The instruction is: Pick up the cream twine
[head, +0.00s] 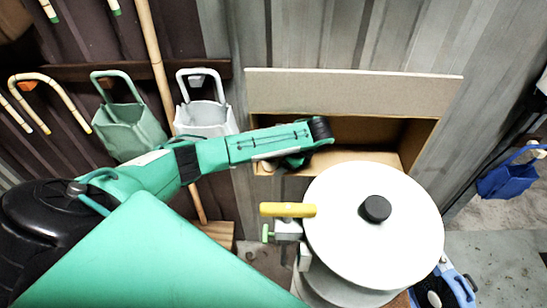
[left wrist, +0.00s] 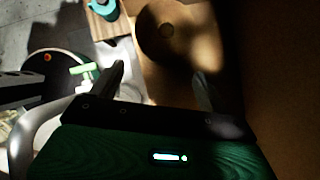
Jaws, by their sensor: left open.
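A round tan-brown thing (left wrist: 168,32) with a small disc at its middle lies on the box floor, ahead of my left gripper. It may be the twine, but I cannot tell for sure in this dim light. My left gripper (left wrist: 160,82) is open in the left wrist view, its two dark fingers apart with nothing between them. In the head view my green left arm reaches to the front of the open box and hides most of that gripper. My right gripper is not in view.
The cardboard-brown box (head: 420,140) has a raised pale lid (head: 350,92). A white-topped drum (head: 345,230) with a black knob and yellow handle (head: 288,210) stands close in front. Green (head: 128,130) and white (head: 207,118) holders hang on the wall. A blue bucket (head: 503,181) is at right.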

